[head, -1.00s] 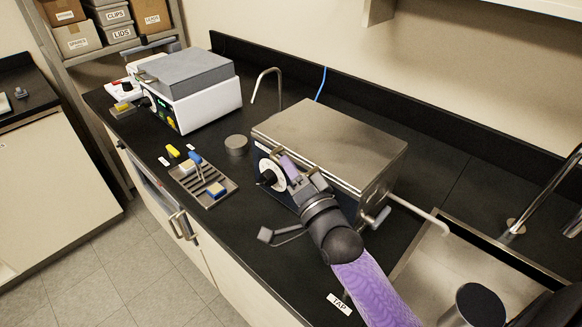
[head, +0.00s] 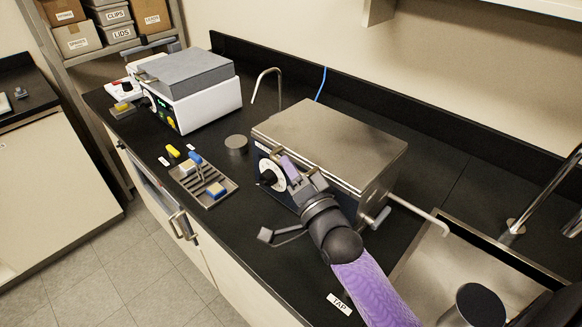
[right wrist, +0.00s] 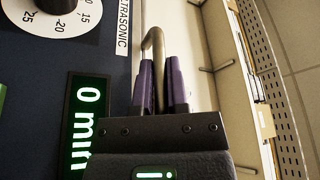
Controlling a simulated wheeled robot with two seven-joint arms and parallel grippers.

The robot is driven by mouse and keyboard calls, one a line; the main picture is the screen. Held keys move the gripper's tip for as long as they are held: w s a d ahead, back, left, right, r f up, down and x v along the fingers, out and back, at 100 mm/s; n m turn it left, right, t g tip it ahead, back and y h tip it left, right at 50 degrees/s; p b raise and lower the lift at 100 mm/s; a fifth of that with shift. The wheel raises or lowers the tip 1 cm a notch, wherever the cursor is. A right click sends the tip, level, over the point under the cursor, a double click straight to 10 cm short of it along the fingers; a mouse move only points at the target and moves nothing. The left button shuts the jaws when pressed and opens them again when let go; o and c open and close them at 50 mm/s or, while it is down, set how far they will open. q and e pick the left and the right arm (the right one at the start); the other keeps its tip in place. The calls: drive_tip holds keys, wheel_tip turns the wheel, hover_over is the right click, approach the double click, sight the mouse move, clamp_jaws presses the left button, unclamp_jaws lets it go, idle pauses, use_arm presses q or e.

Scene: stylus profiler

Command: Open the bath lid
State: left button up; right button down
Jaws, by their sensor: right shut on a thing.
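The ultrasonic bath (head: 378,190) is a steel box on the black bench. Its flat grey lid (head: 330,140) lies closed on top. My right gripper (head: 286,164) is at the bath's front, beside the white dial (head: 272,176). In the right wrist view its purple fingers (right wrist: 160,78) are shut on a bent brass-coloured lid handle (right wrist: 154,42). The dial (right wrist: 62,15) and a green-lit display (right wrist: 88,125) show on the dark panel there. In the head view my gripper and wrist hide part of the front panel. My left gripper is not in view.
A white instrument with a grey top (head: 195,90) stands at the left. A slotted tray (head: 216,186) with small blue and yellow items lies in front, near a round grey puck (head: 236,144). A drain tap (head: 378,218) and sink (head: 440,262) are at the right.

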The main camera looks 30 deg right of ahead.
idle(0.3)
drive_tip(key=shift+r+p, duration=0.45)
drive_tip(key=shift+p, duration=0.1)
drive_tip(key=w+d+r+m+g+p, duration=0.1)
drive_tip(key=d+r+m+p, duration=0.15)
drive_tip(key=r+p, duration=0.3)
drive_tip(key=d+r+m+g+h+p, duration=0.1)
drive_tip(key=r+m+p, duration=0.25)
drive_tip(key=p, duration=0.35)
drive_tip(key=w+d+r+m+g+p, duration=0.1)
drive_tip(key=d+r+m+p, duration=0.1)
drive_tip(key=r+p, duration=0.35)
drive_tip(key=w+d+r+m+g+y, duration=0.1)
drive_tip(key=w+d+r+m, duration=0.1)
drive_tip(key=d, duration=0.5)
drive_tip(key=w+d+r+m+g+y+p, duration=0.1)
drive_tip(key=w+d+r+m, duration=0.2)
drive_tip(key=d, duration=0.4)
drive_tip(key=shift+d+r+m+g, duration=0.2)
drive_tip(key=shift+r+m+g, duration=0.3)
drive_tip(key=shift+m, duration=0.8)
